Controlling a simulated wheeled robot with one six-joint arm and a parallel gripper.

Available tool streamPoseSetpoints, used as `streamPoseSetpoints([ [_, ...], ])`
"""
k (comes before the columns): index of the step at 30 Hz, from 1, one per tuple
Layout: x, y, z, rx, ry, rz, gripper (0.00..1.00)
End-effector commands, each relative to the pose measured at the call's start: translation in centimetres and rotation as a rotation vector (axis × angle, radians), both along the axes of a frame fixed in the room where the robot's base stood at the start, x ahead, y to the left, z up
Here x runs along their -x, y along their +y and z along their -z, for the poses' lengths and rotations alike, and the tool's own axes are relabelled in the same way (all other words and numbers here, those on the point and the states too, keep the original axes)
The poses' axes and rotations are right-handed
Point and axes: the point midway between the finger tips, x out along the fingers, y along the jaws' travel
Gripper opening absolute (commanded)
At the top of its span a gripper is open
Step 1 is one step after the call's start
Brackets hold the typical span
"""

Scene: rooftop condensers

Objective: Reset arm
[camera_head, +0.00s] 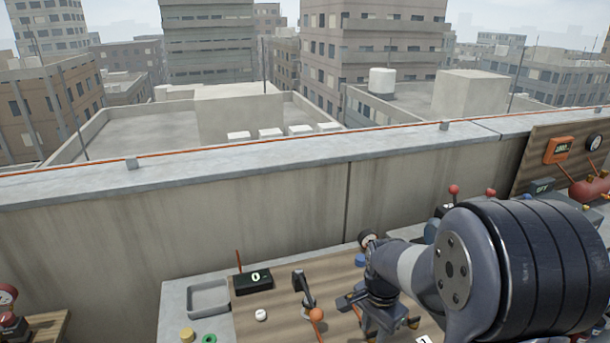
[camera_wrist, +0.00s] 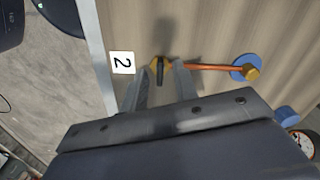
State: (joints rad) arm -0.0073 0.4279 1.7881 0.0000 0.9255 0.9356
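My arm reaches from the right over the wooden-topped bench (camera_head: 278,318) in the head view. In the wrist view my gripper (camera_wrist: 159,78) has its two fingers apart. A brass fitting with a black handle (camera_wrist: 160,72) shows between or just beyond the fingertips; I cannot tell whether they touch it. A copper pipe (camera_wrist: 212,67) runs right from it to a blue disc (camera_wrist: 240,66) with a brass nut. A white label with a "2" (camera_wrist: 123,62) lies to the left. In the head view my arm hides most of this spot.
A concrete parapet (camera_head: 200,225) stands behind. A board with gauges and a red tank (camera_head: 588,189) is at right.

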Motion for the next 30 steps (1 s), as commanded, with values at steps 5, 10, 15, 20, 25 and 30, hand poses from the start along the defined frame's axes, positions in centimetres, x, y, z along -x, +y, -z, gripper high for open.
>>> streamPoseSetpoints([
  [5,0.0,0.0,-0.01,0.0,0.0,-0.144,0.28],
  [10,0.0,0.0,-0.02,0.0,0.0,-0.28,0.28],
  [15,0.0,0.0,-0.02,0.0,0.0,-0.418,0.28],
  [20,0.0,0.0,-0.02,0.0,0.0,-0.547,0.28],
  [25,0.0,0.0,-0.01,0.0,0.0,-0.684,0.28],
  [30,0.0,0.0,-0.01,0.0,0.0,-0.821,0.28],
])
